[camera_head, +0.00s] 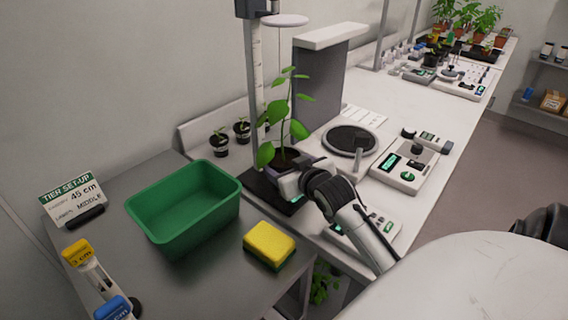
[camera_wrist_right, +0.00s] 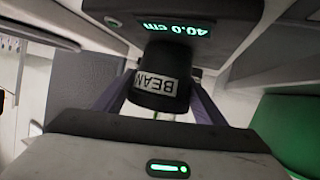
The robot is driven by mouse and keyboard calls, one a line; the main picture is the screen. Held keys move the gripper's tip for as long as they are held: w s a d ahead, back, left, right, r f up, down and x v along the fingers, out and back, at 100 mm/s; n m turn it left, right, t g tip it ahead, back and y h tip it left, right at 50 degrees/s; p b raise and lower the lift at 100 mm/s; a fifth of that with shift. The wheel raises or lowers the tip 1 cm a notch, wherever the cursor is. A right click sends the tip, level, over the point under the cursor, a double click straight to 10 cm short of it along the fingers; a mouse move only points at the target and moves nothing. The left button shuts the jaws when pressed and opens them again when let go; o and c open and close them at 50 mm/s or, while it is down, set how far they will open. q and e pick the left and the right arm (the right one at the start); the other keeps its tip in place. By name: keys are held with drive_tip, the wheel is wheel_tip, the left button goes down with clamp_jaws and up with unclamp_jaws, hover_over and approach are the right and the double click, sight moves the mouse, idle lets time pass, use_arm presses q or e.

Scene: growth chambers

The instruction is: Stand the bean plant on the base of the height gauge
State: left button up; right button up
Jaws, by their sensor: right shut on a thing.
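The bean plant (camera_head: 296,127) is upright with green leaves, in a dark pot. The pot (camera_wrist_right: 165,95), labelled BEAN, shows upside down in the right wrist view. My right gripper (camera_head: 291,172) is shut on the pot, a finger on each side. The height gauge has a tall pale post (camera_head: 256,80), a white disc (camera_head: 287,20) above the plant and a dark base (camera_head: 259,189). The pot is over or on this base; I cannot tell whether it touches. A display (camera_wrist_right: 188,29) beside the pot reads 40.0 cm. My left gripper is out of view.
A green tub (camera_head: 184,238) and a yellow sponge (camera_head: 269,246) are on the grey table in front. Two small potted seedlings (camera_head: 219,146) stand behind the gauge's left side. A round dark plate (camera_head: 350,140) and a balance (camera_head: 409,166) are to the right.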

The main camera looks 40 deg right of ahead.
drive_tip(key=o, duration=1.3)
drive_tip(key=shift+f, duration=0.15)
drive_tip(key=shift+r, duration=0.25)
drive_tip(key=v, duration=1.2)
